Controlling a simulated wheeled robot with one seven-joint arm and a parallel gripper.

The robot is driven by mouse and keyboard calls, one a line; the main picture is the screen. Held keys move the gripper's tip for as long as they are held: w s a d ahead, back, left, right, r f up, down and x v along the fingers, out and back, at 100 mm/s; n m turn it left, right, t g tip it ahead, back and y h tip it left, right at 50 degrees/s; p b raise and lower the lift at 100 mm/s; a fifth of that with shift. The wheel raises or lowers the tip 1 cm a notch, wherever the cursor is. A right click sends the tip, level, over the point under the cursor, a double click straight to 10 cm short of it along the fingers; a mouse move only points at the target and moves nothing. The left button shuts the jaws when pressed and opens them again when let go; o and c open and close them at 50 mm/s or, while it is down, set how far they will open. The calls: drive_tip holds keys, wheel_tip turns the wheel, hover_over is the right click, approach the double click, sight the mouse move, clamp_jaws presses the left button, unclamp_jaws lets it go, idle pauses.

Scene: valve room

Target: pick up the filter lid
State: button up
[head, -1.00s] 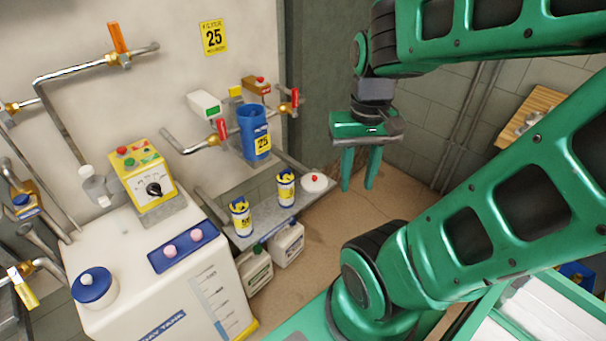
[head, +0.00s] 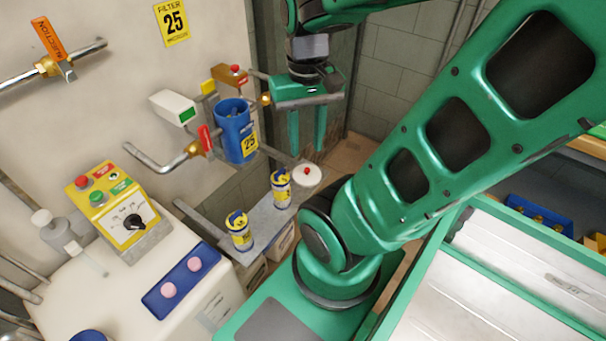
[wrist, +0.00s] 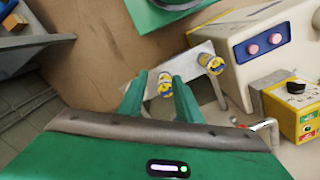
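The filter lid, a white disc with a red knob (head: 307,175), lies at the far right end of a narrow grey shelf (head: 262,215) in the head view. The blue filter housing (head: 234,128) with a yellow 25 label stands on the pipe behind it. My gripper (head: 307,146) is open and empty, fingers pointing down, just above the lid in the picture; they look apart from it. In the wrist view, my gripper (wrist: 160,94) also shows open. I cannot make out the lid there.
Two yellow-and-blue cans (head: 281,188) (head: 240,231) stand on the shelf. Jugs sit beneath it. A white tank with a blue panel (head: 180,280) and a yellow control box (head: 119,213) is at the left. Pipes with a red-handled valve (head: 205,139) run along the wall.

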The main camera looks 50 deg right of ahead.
drive_tip(key=o, duration=1)
drive_tip(key=shift+s+d+r, duration=0.1)
drive_tip(key=shift+s+r, duration=0.15)
drive_tip(key=shift+s, duration=0.25)
drive_tip(key=o, duration=0.8)
drive_tip(key=w+d+f+n, duration=0.2)
drive_tip(key=w+d+n, duration=0.1)
drive_tip(key=shift+w+f, duration=0.1)
drive_tip(key=shift+w, duration=0.2)
drive_tip(key=shift+c, duration=0.2)
drive_tip(key=n+t+y, duration=0.3)
drive_tip(key=n, duration=1)
approach(307, 169)
drive_tip(key=shift+x, duration=5.1)
